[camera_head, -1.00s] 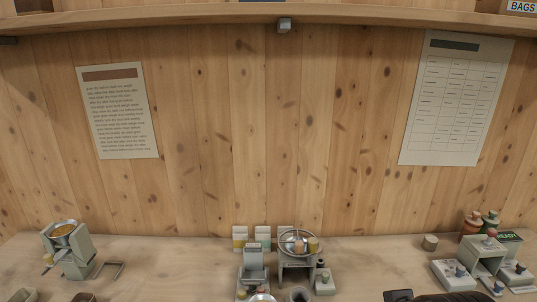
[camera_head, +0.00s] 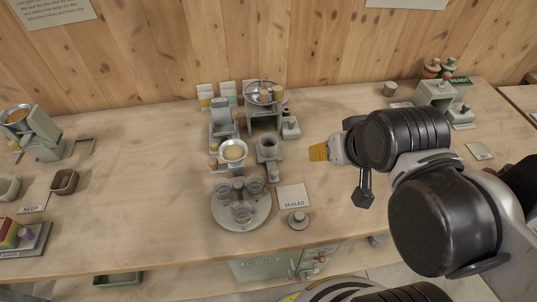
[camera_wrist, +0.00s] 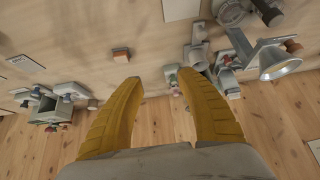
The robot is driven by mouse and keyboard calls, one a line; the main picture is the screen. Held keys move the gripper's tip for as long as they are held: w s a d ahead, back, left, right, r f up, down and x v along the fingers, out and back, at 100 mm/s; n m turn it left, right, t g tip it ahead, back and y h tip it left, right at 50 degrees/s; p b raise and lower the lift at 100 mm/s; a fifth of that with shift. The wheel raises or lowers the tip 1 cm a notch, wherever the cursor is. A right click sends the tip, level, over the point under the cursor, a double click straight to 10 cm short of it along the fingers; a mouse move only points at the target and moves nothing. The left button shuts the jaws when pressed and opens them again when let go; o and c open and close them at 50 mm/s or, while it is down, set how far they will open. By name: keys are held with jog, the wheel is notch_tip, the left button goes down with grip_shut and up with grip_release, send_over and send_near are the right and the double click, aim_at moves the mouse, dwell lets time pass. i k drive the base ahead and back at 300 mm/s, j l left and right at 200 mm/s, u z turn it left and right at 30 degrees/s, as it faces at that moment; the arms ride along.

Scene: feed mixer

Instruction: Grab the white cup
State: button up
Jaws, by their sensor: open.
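No cup stands out as plainly white. A pale grey cup (camera_head: 268,150) stands upright on the mixer stand, below the steel bowl (camera_head: 263,93), in the head view. Several clear cups (camera_head: 241,213) stand on the round plate in front of it. My gripper (camera_head: 318,152) is above the table, to the right of the pale cup and apart from it. In the wrist view my gripper (camera_wrist: 161,80) shows two yellow fingers spread wide, with nothing held between them. The mixer parts lie beyond the right finger there.
A SEALED card (camera_head: 294,197) and a knob (camera_head: 298,219) lie in front. The table left of the mixer is largely clear.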

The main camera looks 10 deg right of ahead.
aim_at(267, 142)
jog(key=k+j+z, duration=0.15)
jog(key=k+z, duration=0.85)
jog(key=i+j, duration=0.05)
jog(key=i, duration=0.05)
